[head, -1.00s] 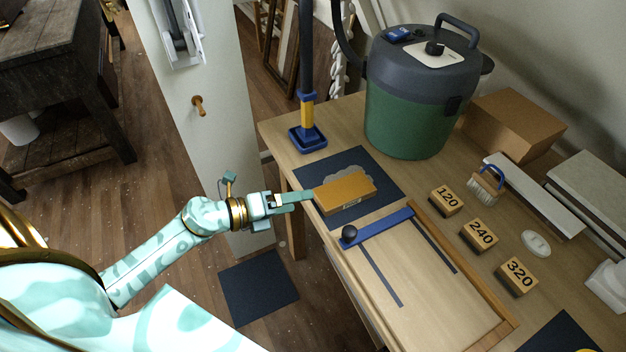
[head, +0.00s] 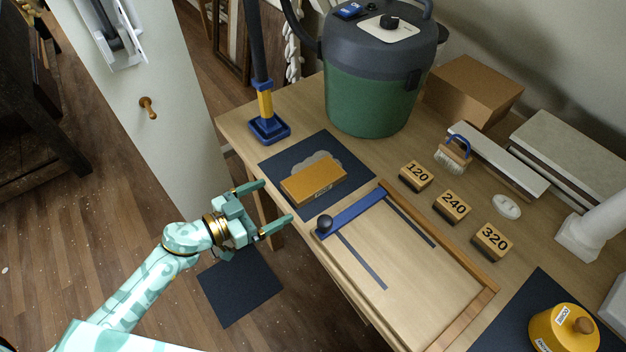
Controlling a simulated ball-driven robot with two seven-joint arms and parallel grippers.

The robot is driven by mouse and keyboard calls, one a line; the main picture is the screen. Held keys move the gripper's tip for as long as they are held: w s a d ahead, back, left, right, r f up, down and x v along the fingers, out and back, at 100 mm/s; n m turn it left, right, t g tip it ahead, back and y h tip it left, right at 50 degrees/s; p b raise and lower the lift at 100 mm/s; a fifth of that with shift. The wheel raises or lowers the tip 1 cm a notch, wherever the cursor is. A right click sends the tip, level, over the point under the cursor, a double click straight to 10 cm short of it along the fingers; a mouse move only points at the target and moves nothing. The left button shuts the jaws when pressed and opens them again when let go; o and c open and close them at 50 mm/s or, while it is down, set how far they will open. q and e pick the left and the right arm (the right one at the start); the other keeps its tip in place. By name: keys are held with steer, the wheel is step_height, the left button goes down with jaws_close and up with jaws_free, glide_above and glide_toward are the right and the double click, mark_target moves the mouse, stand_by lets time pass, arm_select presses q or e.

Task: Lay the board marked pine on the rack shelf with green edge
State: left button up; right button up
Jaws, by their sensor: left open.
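An orange-brown block (head: 314,181) lies flat on a dark mat (head: 290,205) near the table's left edge. A small label is on its front side, but I cannot read it. My left gripper (head: 276,202) is open and empty, with its fingers spread, just left of and below the block and apart from it. I see no board that I can read as pine and no rack shelf with a green edge. My right gripper is not in view.
A green and grey canister (head: 370,95) and a blue-footed post (head: 268,129) stand behind the mat. A blue-barred wooden jig (head: 400,270) lies to its right, with numbered blocks (head: 452,206) beyond. A yellow labelled pot (head: 563,330) stands at bottom right.

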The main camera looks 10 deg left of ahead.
mark_target(305, 182)
arm_select(q)
steer(key=b+x, duration=0.1)
steer(key=x, duration=0.4)
steer(key=shift+w+d+f, duration=0.1)
steer(key=shift+w+d, duration=0.05)
steer(key=shift+w, duration=0.05)
steer(key=b+x, duration=0.2)
steer(key=x, duration=0.3)
steer(key=shift+w, duration=0.2)
steer(key=c, duration=1.2)
